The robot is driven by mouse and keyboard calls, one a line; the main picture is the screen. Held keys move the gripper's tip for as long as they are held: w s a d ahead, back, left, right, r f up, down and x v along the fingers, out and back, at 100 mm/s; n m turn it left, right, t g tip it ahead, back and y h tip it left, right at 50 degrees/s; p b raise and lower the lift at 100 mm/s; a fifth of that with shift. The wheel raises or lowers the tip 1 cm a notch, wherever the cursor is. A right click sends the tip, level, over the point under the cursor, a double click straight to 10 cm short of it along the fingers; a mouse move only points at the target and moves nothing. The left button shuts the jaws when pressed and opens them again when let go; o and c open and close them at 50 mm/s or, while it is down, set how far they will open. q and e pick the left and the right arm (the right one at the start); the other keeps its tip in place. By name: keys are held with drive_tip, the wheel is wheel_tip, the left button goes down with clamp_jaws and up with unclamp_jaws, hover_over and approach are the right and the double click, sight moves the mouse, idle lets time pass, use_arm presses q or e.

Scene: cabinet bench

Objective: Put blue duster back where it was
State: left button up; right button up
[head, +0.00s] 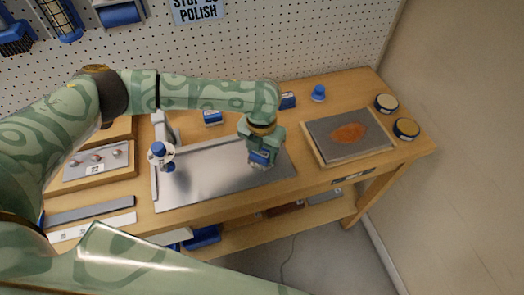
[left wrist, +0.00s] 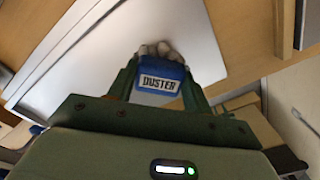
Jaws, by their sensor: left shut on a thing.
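The blue duster (head: 260,159) is in my left gripper (head: 264,156), above the right part of the grey metal plate on the bench. In the left wrist view the blue duster (left wrist: 162,80) has a white label reading DUSTER and pale bristles at its far end. The green fingers of the left gripper (left wrist: 163,84) are shut on its two sides. I cannot tell whether the bristles touch the plate (head: 200,185). My right gripper does not show in either view.
A blue-capped item (head: 160,150) stands at the plate's left. Small blue items (head: 212,117) and a blue knob (head: 318,92) stand behind. A framed slab with an orange patch (head: 348,133) and two round tins (head: 405,128) are at right. A pegboard (head: 270,45) rises behind.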

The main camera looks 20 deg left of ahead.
sight(261, 152)
use_arm(q)
drive_tip(key=o, duration=1)
wheel_tip(261, 152, up, 12)
drive_tip(key=p, duration=0.3)
drive_tip(key=shift+p, duration=0.3)
drive_tip(key=shift+s+f, duration=0.1)
